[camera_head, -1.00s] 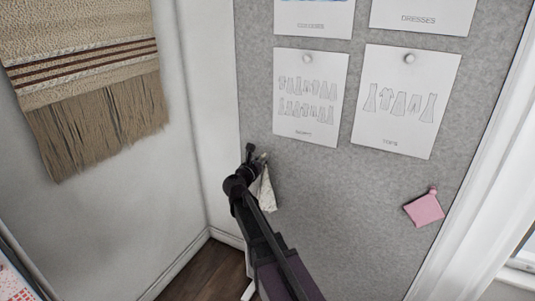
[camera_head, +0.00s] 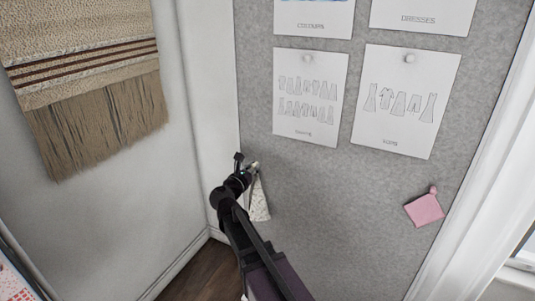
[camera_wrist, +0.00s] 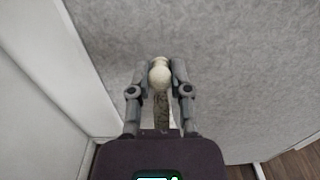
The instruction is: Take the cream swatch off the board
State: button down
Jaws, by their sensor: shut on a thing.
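The cream swatch (camera_head: 259,202) hangs at the lower left of the grey board (camera_head: 330,200), pale with a faint pattern. My gripper (camera_head: 248,165) is at its top, partly hiding it. In the wrist view my gripper (camera_wrist: 164,66) is shut on the round cream pin head (camera_wrist: 160,77), with a finger on each side. A narrow, darker patterned strip of the swatch (camera_wrist: 161,112) shows below the pin head between the fingers. I cannot tell whether a gap separates the swatch and pin from the board.
A pink swatch (camera_head: 424,210) hangs on a pin at the board's right. Paper sheets (camera_head: 306,95) are pinned above. A white wall corner is close on the left, with a fringed woven hanging (camera_head: 95,90). The board around my gripper is bare to the right.

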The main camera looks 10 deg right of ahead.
aim_at(253, 168)
jog(key=shift+v, duration=1.65)
